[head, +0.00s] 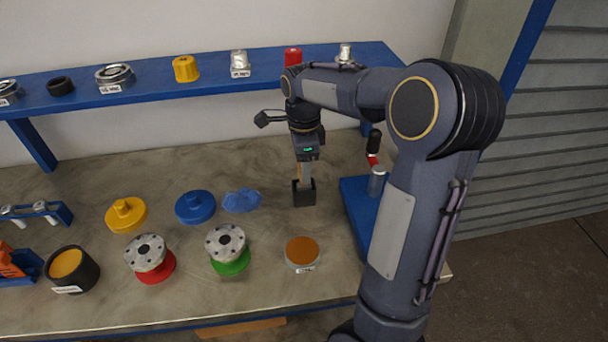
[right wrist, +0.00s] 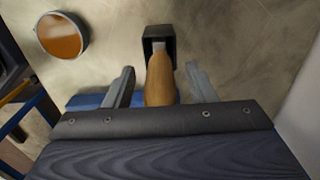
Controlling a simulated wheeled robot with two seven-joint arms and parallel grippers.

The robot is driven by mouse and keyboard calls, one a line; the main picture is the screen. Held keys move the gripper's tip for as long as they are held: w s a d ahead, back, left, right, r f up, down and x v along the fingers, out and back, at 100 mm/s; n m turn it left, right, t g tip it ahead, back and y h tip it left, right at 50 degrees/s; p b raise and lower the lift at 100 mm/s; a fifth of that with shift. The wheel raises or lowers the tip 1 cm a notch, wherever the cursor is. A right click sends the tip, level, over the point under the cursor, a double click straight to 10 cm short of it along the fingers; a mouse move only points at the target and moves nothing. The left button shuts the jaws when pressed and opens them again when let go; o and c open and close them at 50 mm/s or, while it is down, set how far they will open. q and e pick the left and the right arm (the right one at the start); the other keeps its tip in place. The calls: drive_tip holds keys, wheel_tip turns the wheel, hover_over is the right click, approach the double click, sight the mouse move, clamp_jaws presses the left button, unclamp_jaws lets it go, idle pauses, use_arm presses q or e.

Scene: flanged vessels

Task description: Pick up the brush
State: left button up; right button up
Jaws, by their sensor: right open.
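The brush has a wooden handle (right wrist: 160,80) and stands handle up in a small black holder (right wrist: 158,36). Its lower part is hidden inside the holder. In the head view the black holder (head: 304,194) stands on the bench, below my right gripper (head: 305,168), and only a little of the handle shows. In the right wrist view my right gripper (right wrist: 161,85) is open, with one finger on each side of the handle and a visible gap to both. My left gripper is not in view.
A blue cloth (head: 242,200) lies left of the holder. An orange-topped round container (head: 302,252) stands in front. A blue stand (head: 358,212) is at the right. Flanged vessels (head: 228,248) stand at front left. A blue shelf (head: 215,82) spans the back.

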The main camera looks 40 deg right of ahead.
drive_tip(key=shift+c, duration=0.4)
drive_tip(key=c, duration=1)
drive_tip(key=shift+r, duration=0.15)
